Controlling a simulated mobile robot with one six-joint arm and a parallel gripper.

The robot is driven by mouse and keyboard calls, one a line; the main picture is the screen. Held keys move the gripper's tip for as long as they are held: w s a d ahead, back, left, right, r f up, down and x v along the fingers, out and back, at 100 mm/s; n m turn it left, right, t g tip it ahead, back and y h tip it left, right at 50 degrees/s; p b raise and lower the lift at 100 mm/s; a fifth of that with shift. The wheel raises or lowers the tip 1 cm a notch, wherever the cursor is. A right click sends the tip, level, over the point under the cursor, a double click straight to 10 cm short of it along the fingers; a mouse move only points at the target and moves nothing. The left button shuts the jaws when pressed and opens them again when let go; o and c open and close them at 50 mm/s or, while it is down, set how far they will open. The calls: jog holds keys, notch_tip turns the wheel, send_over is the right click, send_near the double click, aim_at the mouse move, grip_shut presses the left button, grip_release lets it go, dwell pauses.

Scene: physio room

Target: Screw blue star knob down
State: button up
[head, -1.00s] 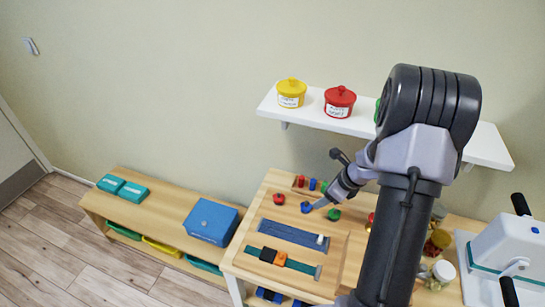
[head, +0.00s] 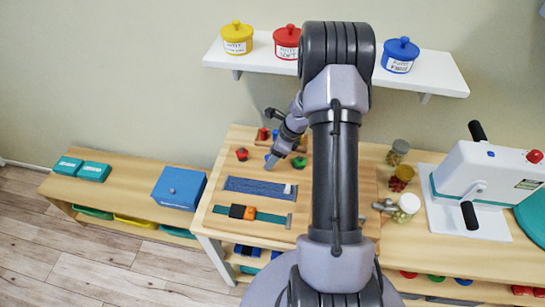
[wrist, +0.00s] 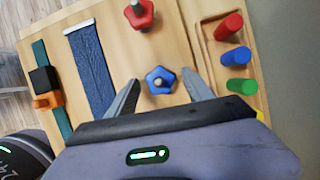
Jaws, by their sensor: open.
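The blue star knob (wrist: 160,80) sits on the wooden board (wrist: 185,30) in the wrist view. My gripper (wrist: 160,92) is open, with one finger on each side of the knob and a visible gap to it on both sides. I cannot tell the exact height of the fingertips over the board. In the head view my gripper (head: 272,160) points down at the board, and the blue knob is hidden behind it. A red star knob (wrist: 140,14) stands beyond the blue one; it also shows in the head view (head: 242,154).
Red, blue and green pegs (wrist: 236,56) lie in a tray right of the knob. A blue strap (wrist: 90,68) and a teal strap with black and orange blocks (wrist: 44,88) lie to the left. Jars (head: 409,204) and a white machine (head: 490,185) stand right of my arm.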

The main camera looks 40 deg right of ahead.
jog(key=shift+r, duration=0.1)
grip_shut()
jog(key=shift+m, duration=0.3)
